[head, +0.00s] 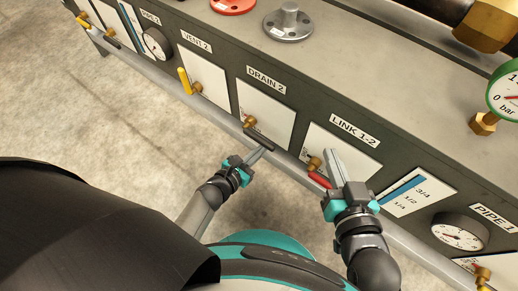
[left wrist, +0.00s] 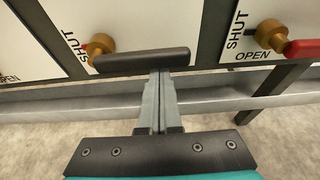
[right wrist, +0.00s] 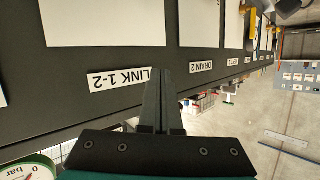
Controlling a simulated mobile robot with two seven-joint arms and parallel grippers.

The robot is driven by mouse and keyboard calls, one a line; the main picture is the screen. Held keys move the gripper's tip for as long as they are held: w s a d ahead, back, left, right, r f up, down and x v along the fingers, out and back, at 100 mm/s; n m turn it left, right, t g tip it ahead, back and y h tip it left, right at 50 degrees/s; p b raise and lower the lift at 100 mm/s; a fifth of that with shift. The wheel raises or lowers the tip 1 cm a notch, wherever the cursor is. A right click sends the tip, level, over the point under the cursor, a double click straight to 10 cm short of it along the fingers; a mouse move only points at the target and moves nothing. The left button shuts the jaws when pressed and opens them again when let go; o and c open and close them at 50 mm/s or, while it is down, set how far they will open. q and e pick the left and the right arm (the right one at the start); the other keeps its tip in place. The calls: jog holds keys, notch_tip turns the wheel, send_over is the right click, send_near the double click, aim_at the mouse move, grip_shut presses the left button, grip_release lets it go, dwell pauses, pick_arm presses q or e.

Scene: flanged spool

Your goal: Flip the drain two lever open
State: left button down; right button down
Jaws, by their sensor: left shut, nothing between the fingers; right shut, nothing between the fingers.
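The drain two lever is a black bar (head: 261,138) on a brass hub (head: 249,121), under the DRAIN 2 label (head: 265,79). In the left wrist view the bar (left wrist: 143,61) lies nearly level, reaching right from its hub (left wrist: 99,47), which stands close to the SHUT marking. My left gripper (head: 263,151) is shut and empty, its tips just at the lower side of the bar; I cannot tell whether they touch. My right gripper (head: 335,156) is shut and empty, in front of the LINK 1-2 panel (head: 320,148), near its red lever (head: 319,180).
A grey pipe (head: 215,113) runs along the bench front below the panels. A yellow lever (head: 184,81) stands left at VENT 2. Gauges (head: 458,231) and a brass fitting (head: 487,24) are at right. The concrete floor (head: 90,120) at left is clear.

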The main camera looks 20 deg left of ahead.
pick_arm(q)
jog(key=shift+r, duration=0.1)
dwell(0.4)
jog(key=shift+r+n+p, duration=0.15)
jog(key=shift+n+p, duration=0.15)
jog(key=shift+p, duration=0.05)
pick_arm(e)
jog(key=shift+d+f+g, duration=0.2)
jog(key=shift+d+g, duration=0.2)
